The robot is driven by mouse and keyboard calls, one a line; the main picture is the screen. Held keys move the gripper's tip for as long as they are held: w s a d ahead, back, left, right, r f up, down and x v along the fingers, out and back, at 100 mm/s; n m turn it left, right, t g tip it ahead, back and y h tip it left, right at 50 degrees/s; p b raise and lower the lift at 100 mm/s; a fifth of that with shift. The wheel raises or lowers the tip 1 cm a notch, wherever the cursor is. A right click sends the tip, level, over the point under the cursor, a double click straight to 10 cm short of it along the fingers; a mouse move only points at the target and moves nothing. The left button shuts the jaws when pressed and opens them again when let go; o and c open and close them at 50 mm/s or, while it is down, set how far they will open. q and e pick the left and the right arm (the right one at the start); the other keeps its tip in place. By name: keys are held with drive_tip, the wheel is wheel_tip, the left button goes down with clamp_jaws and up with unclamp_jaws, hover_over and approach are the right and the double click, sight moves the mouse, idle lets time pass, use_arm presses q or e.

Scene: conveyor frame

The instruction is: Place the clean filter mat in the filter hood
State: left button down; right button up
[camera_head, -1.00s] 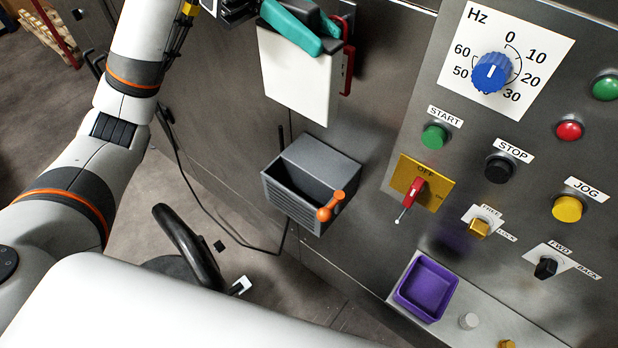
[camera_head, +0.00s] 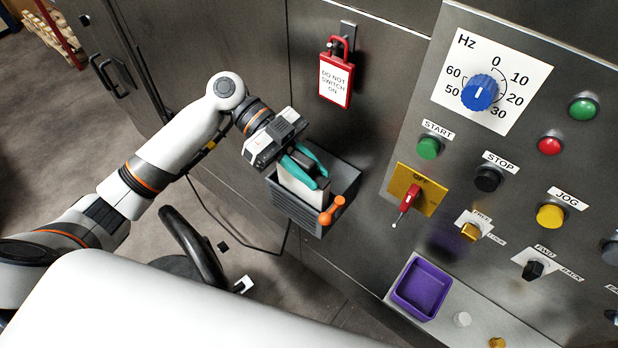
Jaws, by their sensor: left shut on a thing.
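The filter hood (camera_head: 345,180) is a grey open-topped box with slats on its front, fixed to the steel panel, with an orange knob (camera_head: 331,211) at its front right. My left gripper (camera_head: 309,172), with teal fingers, is shut on the white filter mat (camera_head: 300,190). The mat's lower part is inside the hood's opening and hidden by its front wall; its upper part shows above. I cannot tell whether it touches the hood's bottom. My right gripper is not in view.
A red lockout tag (camera_head: 336,78) hangs on the panel above the hood. To the right are a yellow switch plate (camera_head: 418,190), buttons and a purple tray (camera_head: 421,288) on a ledge. A dark hose and a cable lie below left.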

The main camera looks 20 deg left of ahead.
sight(326, 200)
use_arm(q)
wheel_tip(326, 200, down, 4)
drive_tip(key=shift+r+p, duration=0.2)
drive_tip(key=shift+p, duration=0.15)
drive_tip(key=shift+f, duration=0.25)
drive_tip(key=c, duration=1.7)
unclamp_jaws()
drive_tip(key=shift+f, duration=0.15)
drive_tip(key=o, duration=0.4)
drive_tip(key=shift+o, duration=0.2)
drive_tip(key=b+v, duration=0.3)
drive_tip(key=v, duration=0.9)
drive_tip(key=shift+r+b, duration=0.2)
drive_tip(key=shift+b, duration=0.2)
